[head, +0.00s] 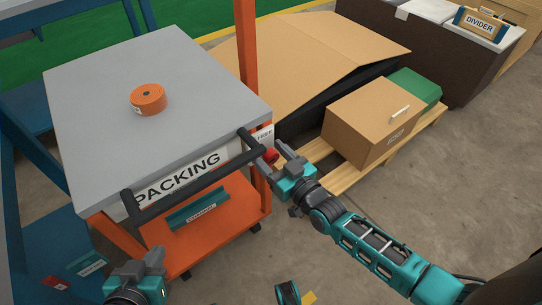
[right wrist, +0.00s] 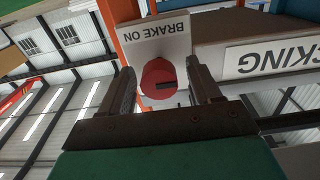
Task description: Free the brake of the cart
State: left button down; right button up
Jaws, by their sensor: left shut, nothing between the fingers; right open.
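The orange cart with a grey top (head: 95,75) stands at the left with a black push handle (head: 190,178) and a "PACKING" label. The red brake knob (head: 271,155) is on a pale plate (head: 263,135) by the cart's near right post. In the right wrist view the knob (right wrist: 159,84) has a dark mark, and the plate (right wrist: 155,40) reads "BRAKE ON" upside down. My right gripper (right wrist: 165,88) is open, its fingers on either side of the knob; contact is unclear. My left gripper (head: 138,268) is shut and empty, low in front of the cart.
An orange tape roll (head: 148,99) lies on the cart top. A cardboard box (head: 372,122) and a green item (head: 414,88) sit on a wooden pallet (head: 425,128) right of the cart. Clear floor (head: 475,175) is at the right. Blue structure (head: 30,120) borders the left.

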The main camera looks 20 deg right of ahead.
jog(key=shift+w, duration=0.1)
jog(key=shift+c, duration=1.2)
jog(key=c, duration=0.8)
